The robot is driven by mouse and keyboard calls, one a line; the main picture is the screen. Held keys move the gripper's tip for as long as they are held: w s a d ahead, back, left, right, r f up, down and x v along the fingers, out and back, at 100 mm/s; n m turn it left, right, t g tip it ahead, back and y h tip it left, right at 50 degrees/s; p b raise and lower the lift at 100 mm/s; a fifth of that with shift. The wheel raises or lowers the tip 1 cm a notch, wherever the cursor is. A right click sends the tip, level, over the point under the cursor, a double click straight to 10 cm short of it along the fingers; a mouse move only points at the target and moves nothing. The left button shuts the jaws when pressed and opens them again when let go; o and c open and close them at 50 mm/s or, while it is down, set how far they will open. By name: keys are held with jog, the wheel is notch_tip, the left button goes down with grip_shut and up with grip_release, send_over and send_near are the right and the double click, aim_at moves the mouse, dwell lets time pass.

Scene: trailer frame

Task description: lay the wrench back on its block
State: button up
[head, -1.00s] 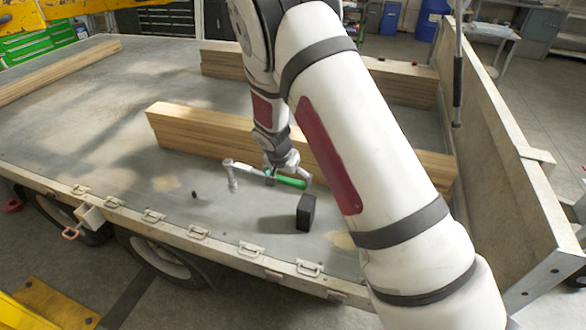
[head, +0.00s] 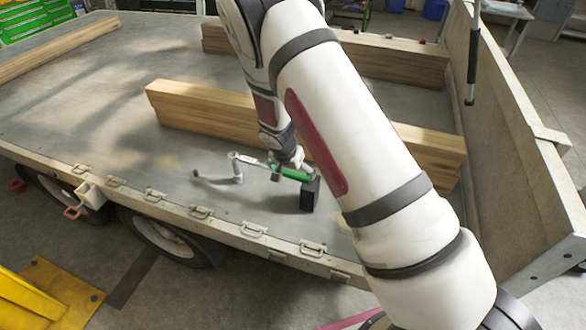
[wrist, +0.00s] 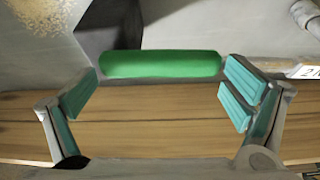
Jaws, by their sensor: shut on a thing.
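The wrench has a green handle (head: 292,174) and a silver shaft and head (head: 237,167) that point left in the head view. My gripper (head: 288,165) holds it over the trailer bed. In the wrist view the green handle (wrist: 160,64) lies level between the teal finger pads, which stand wide apart near its two ends. The black block (head: 310,196) stands on the bed, its top close to the handle's right end. The block also shows as a dark shape in the wrist view (wrist: 108,28), beyond the handle. I cannot tell whether handle and block touch.
A wooden beam (head: 200,115) lies just behind the wrench, partly hidden by my arm. A small black piece (head: 195,172) lies on the bed (head: 90,110) to the left. The trailer's near edge with latches (head: 200,212) and right side wall (head: 510,120) bound the bed.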

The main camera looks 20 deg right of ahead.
jog(key=shift+w, duration=0.1)
dwell(0.3)
jog(key=o, duration=1.3)
jog(key=v, duration=1.2)
jog(key=shift+r, duration=0.15)
